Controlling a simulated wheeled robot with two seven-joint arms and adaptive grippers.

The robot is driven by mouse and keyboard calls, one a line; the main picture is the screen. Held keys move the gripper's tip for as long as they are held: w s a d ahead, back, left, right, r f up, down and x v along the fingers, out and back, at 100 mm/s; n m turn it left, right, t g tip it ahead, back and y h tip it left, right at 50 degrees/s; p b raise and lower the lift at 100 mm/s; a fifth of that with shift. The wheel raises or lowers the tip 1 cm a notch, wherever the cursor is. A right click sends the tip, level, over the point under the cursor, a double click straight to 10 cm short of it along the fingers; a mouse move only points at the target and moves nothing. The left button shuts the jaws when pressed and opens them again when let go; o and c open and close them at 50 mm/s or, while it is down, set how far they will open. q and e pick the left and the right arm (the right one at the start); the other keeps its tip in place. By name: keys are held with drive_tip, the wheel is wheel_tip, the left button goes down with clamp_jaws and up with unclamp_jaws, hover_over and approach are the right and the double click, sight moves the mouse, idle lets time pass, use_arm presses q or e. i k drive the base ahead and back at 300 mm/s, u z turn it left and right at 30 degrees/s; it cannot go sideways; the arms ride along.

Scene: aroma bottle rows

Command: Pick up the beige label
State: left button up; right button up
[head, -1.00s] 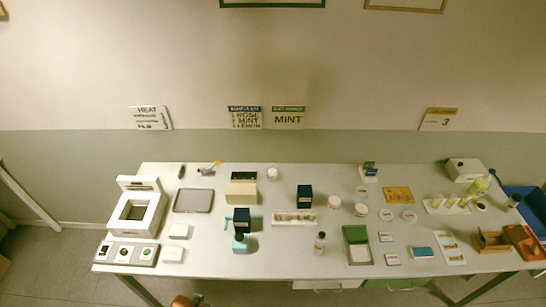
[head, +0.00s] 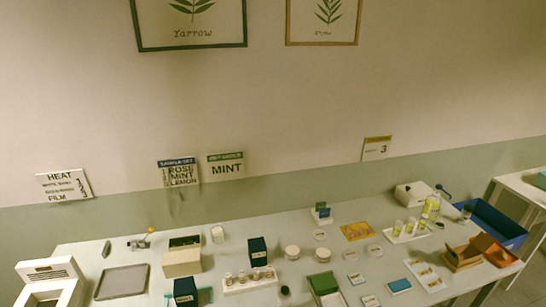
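I cannot single out the beige label for certain at this size. A pale sheet with several small yellowish patches (head: 427,276) lies at the right front of the table. Two small white cards with printing, one at the middle right (head: 356,279) and one nearer the front (head: 371,300), lie flat to its left. A yellow-orange card (head: 357,231) lies farther back. Neither of my grippers is in the head view, so their state is hidden.
The grey table (head: 225,290) carries a beige box (head: 182,263), dark blue boxes (head: 258,252), a bottle rack (head: 249,282), round white jars (head: 323,255) and a green-lidded box (head: 325,285). A blue bin (head: 492,222) and wooden holder (head: 462,257) stand at the right.

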sight(438, 282)
drive_tip(key=z, duration=0.35)
drive_tip(key=k, duration=0.45)
drive_tip(key=z, duration=1.3)
drive_tip(key=i, duration=1.2)
drive_tip(key=u, duration=0.6)
